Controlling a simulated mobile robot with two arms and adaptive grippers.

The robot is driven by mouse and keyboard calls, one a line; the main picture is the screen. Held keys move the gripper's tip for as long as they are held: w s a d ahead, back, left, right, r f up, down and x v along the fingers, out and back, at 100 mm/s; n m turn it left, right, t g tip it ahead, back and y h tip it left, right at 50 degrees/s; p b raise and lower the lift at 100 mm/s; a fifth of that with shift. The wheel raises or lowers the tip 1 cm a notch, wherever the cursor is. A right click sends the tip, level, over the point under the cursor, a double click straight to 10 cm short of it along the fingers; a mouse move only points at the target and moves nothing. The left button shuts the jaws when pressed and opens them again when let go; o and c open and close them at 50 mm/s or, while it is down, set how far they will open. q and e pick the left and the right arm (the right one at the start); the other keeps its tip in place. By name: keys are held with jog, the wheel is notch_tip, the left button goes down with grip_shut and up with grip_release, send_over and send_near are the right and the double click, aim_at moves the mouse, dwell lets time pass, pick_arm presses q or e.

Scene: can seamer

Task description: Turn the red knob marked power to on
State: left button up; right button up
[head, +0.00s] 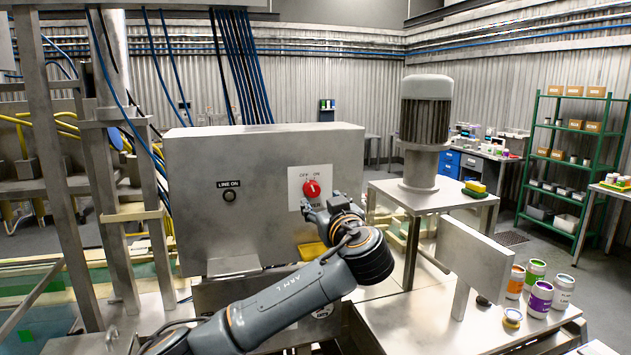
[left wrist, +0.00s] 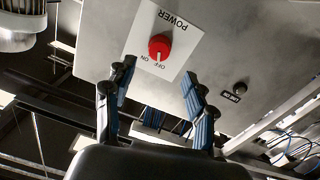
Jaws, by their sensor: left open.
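The red power knob (head: 311,188) sits on a white plate (head: 298,201) on the front of the grey metal cabinet (head: 265,155). The plate is marked OFF at upper left and ON at upper right. The knob also shows in the left wrist view (left wrist: 160,46), upside down; its pale mark points to the label side and seems nearer OFF. My left gripper (head: 322,211) is just below and in front of the knob, covering part of the POWER label. In the left wrist view, its two fingers (left wrist: 157,73) are spread and empty, apart from the knob. My right gripper is not in view.
A black LINE ON button (head: 229,196) is left of the knob. A motor (head: 425,115) stands on a steel table at right, behind a grey panel (head: 474,258). Several paint cans (head: 540,298) stand at lower right. A yellow block (head: 312,251) lies below the plate.

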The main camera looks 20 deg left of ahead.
aim_at(313, 191)
pick_arm(q)
jog(key=p+x, duration=0.1)
jog(key=x, duration=0.1)
jog(key=p+x, duration=0.1)
jog(key=x, duration=0.1)
jog(key=p+x, duration=0.1)
jog(key=x, duration=0.1)
jog(key=shift+w+r, duration=0.1)
jog(key=shift+r, duration=0.15)
jog(key=shift+w+a+f+p, duration=0.2)
jog(key=shift+w+a+p, duration=0.15)
jog(key=shift+w, duration=0.25)
jog(key=shift+c, duration=0.4)
jog(key=c, duration=1.1)
jog(key=shift+o, duration=0.2)
